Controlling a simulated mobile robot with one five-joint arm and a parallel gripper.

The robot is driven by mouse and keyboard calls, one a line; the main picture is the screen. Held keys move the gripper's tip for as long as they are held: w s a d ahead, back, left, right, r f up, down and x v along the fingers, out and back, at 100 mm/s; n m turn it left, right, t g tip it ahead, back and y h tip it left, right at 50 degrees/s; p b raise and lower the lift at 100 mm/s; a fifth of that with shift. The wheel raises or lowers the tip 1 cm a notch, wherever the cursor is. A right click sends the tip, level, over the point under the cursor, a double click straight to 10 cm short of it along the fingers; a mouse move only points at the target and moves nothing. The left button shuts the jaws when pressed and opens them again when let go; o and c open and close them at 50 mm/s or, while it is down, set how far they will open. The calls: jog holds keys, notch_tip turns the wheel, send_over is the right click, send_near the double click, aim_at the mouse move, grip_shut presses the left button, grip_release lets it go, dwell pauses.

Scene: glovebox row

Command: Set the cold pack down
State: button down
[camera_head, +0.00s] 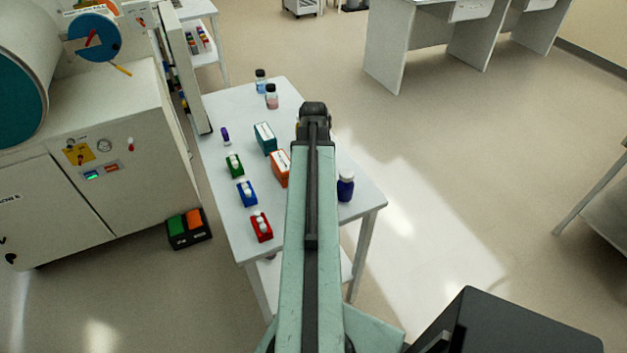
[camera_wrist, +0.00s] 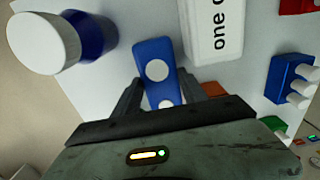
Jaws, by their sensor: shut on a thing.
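The cold pack (camera_wrist: 154,50), a blue slab with white round spots, is between the fingers of my gripper (camera_wrist: 166,92) in the wrist view. My gripper is shut on it. Its far end sticks out beyond the fingertips, over the white table top (camera_wrist: 118,78). I cannot tell whether it touches the table. In the head view my gripper (camera_head: 314,112) is over the right side of the table (camera_head: 228,108), and my arm hides the pack.
A dark blue bottle (camera_wrist: 96,36) with a white cap stands left of the pack in the wrist view; a white lettered box (camera_wrist: 208,35) is at its right. Blue (camera_head: 246,192), green (camera_head: 233,164) and red (camera_head: 261,226) racks and an orange box (camera_head: 281,168) line the table's left half.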

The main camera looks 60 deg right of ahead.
jog(key=shift+f, duration=0.1)
jog(key=c, duration=0.6)
grip_release()
jog(key=shift+c, duration=0.2)
notch_tip(320, 180, up, 12)
jog(key=p, duration=1.2)
jog(key=shift+r, duration=0.2)
